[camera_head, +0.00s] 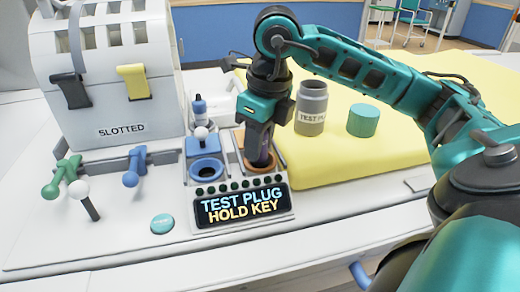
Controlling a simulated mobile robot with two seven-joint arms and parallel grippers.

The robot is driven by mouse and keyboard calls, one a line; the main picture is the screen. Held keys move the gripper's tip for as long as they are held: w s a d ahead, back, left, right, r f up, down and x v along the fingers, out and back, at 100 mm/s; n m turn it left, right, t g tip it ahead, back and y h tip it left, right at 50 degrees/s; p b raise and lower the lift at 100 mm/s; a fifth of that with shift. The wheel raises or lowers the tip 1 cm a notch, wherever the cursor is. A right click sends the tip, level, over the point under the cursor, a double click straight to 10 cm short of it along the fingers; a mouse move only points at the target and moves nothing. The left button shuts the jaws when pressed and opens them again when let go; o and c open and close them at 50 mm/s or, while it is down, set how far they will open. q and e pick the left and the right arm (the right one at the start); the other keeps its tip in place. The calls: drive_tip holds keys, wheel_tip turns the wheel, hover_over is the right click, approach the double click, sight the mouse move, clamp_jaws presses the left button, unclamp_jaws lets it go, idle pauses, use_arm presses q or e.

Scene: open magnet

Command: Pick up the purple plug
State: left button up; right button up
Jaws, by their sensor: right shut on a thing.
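My right gripper (260,146) points down over the copper-rimmed socket (242,163) on the panel. It is shut on the purple plug (262,158), which is mostly hidden by the fingers. The plug's lower part is at the socket's opening; I cannot tell how deep it sits. My left gripper is not in view.
A blue-rimmed socket (207,171) is left of the copper one. In front is a display (241,206) reading "TEST PLUG HOLD KEY". A grey labelled jar (311,108) and a teal cylinder (363,120) stand on the yellow pad (400,160). A white "SLOTTED" housing (110,115) and several levers are left.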

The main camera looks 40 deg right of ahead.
drive_tip(key=shift+r, duration=0.15)
clamp_jaws()
wheel_tip(320, 180, up, 10)
drive_tip(key=p, duration=0.3)
use_arm(q)
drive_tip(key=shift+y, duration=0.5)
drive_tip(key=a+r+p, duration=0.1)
drive_tip(key=p, duration=0.1)
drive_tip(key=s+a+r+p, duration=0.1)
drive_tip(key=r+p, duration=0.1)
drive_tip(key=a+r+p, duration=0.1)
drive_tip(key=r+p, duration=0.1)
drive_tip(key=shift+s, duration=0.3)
use_arm(e)
wheel_tip(320, 180, up, 10)
use_arm(q)
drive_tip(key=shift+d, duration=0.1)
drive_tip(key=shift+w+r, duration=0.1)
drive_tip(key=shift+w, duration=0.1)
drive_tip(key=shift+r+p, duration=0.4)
drive_tip(key=shift+p, duration=0.05)
use_arm(e)
drive_tip(key=shift+r, duration=0.1)
